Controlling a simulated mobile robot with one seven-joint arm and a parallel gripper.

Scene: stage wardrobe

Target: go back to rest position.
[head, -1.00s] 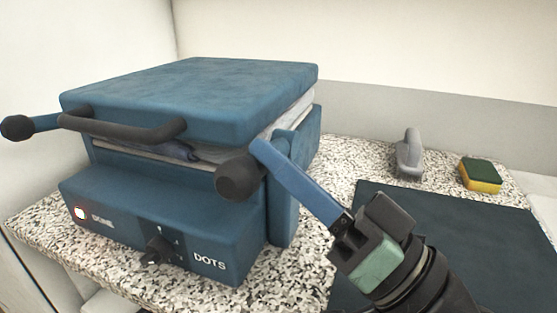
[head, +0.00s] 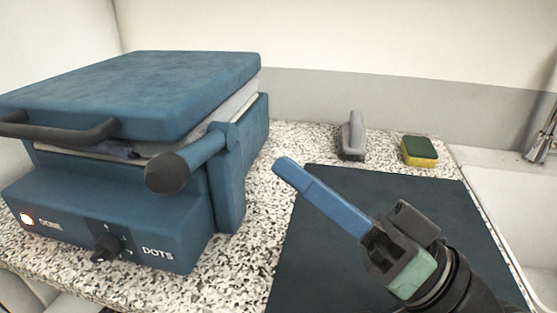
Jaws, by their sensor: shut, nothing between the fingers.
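My gripper (head: 287,170) is in the head view at the lower right, over the dark mat. Its long blue fingers are together and point up and left, with nothing between them. The blue press (head: 130,90) stands at the left, apart from my gripper. Its lid is down over pale layers and a bit of blue fabric at the front gap. A lever with a dark round knob (head: 167,172) is on its right side. A lit lamp (head: 27,219) and a dial (head: 107,247) are on its front.
The dark mat (head: 420,200) covers the counter (head: 215,285) under my arm. A grey brush-like tool (head: 352,137) and a green and yellow sponge (head: 419,151) stand at the back. A sink (head: 510,185) with a tap (head: 545,130) is at the right.

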